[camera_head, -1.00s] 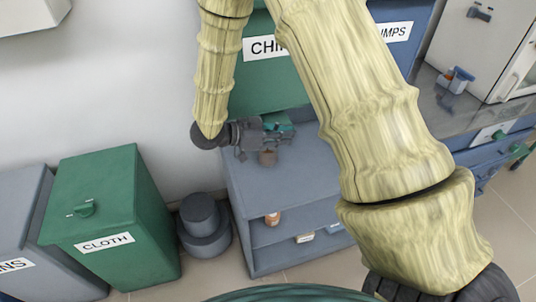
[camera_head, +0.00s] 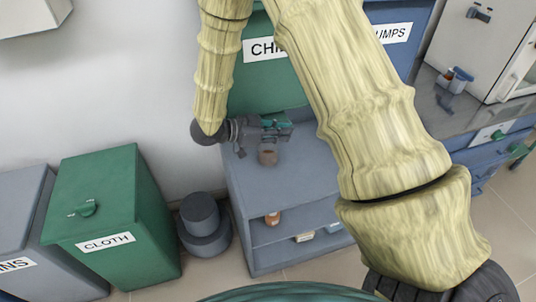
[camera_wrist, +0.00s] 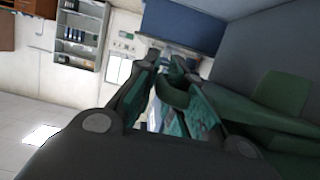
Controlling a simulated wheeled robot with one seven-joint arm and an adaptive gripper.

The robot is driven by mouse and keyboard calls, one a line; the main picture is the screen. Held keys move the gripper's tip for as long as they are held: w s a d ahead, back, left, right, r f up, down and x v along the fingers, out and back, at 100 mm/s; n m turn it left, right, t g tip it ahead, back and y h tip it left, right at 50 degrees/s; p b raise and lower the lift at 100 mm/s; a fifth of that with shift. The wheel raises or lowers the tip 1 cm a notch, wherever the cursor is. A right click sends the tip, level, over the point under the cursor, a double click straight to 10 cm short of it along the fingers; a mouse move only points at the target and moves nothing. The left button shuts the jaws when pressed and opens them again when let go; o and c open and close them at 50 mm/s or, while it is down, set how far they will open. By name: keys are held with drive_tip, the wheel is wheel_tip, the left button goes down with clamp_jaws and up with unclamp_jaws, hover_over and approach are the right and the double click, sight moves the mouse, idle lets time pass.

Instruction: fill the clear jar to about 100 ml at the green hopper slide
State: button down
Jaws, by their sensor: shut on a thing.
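The green hopper (camera_head: 262,85) bears a label whose visible part reads "CHI"; my arm hides the rest. My gripper (camera_head: 286,130) is at its lower edge. In the wrist view my gripper (camera_wrist: 172,72) is shut on a curved green piece (camera_wrist: 174,97), which looks like the hopper's slide handle. A small jar (camera_head: 267,156) with brown contents stands upright on the grey bench top (camera_head: 300,180), just below my gripper and apart from it. Its fill level is too small to read.
A blue hopper (camera_head: 405,55) with a label ending in "UMPS" stands to the right. A green CLOTH bin (camera_head: 105,215) and a grey bin (camera_head: 25,225) stand at left. A dark round stack (camera_head: 203,225) is beside the bench. Small containers sit on the lower shelves.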

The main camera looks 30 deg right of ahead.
drive_tip(key=c, duration=1.4)
unclamp_jaws()
drive_tip(key=shift+w+r, duration=0.15)
drive_tip(key=shift+c, duration=0.2)
drive_tip(key=v, duration=1.2)
drive_tip(key=shift+s, duration=0.2)
